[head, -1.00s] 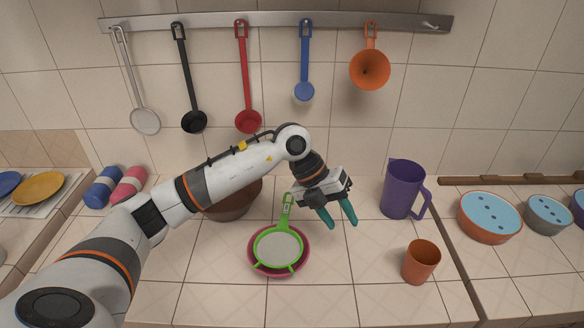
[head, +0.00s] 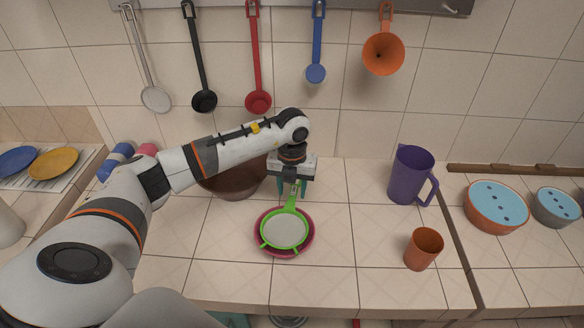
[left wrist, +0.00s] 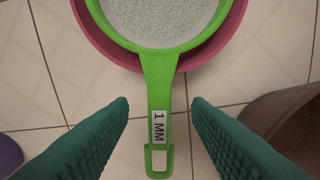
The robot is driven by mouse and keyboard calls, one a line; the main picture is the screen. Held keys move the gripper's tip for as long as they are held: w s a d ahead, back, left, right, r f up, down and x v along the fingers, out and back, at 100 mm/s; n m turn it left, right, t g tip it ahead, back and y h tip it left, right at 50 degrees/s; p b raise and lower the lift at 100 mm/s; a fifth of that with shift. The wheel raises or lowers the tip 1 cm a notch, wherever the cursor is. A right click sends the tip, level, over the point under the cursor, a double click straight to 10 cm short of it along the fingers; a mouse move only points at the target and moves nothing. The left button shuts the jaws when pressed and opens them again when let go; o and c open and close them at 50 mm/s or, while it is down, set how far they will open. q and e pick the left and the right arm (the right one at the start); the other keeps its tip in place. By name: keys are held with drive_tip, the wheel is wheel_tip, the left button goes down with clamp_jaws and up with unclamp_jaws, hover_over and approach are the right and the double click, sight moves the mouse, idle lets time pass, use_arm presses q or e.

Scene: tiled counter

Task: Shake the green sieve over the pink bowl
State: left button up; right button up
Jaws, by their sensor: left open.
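The green sieve (head: 286,230) rests on top of the pink bowl (head: 266,245) on the counter, its handle pointing back toward the wall. My left gripper (head: 292,188) is at the handle, pointing down. In the left wrist view the sieve's handle (left wrist: 160,112), marked "1 MM", lies between the open teal fingers of my left gripper (left wrist: 160,125), with gaps on both sides. The sieve's mesh (left wrist: 160,18) looks pale and grainy, and the pink bowl's rim (left wrist: 226,42) shows around it. My right gripper is not in view.
A brown bowl (head: 235,182) stands close behind, left of my gripper. A purple jug (head: 409,175) and an orange cup (head: 423,249) stand to the right. Utensils and an orange funnel (head: 383,54) hang from the wall rail. The counter between sieve and cup is clear.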

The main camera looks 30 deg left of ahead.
use_arm(q)
drive_tip(key=shift+f, duration=1.35)
drive_tip(key=shift+c, duration=0.5)
clamp_jaws()
drive_tip(key=c, duration=0.6)
unclamp_jaws()
drive_tip(key=shift+c, duration=0.2)
clamp_jaws()
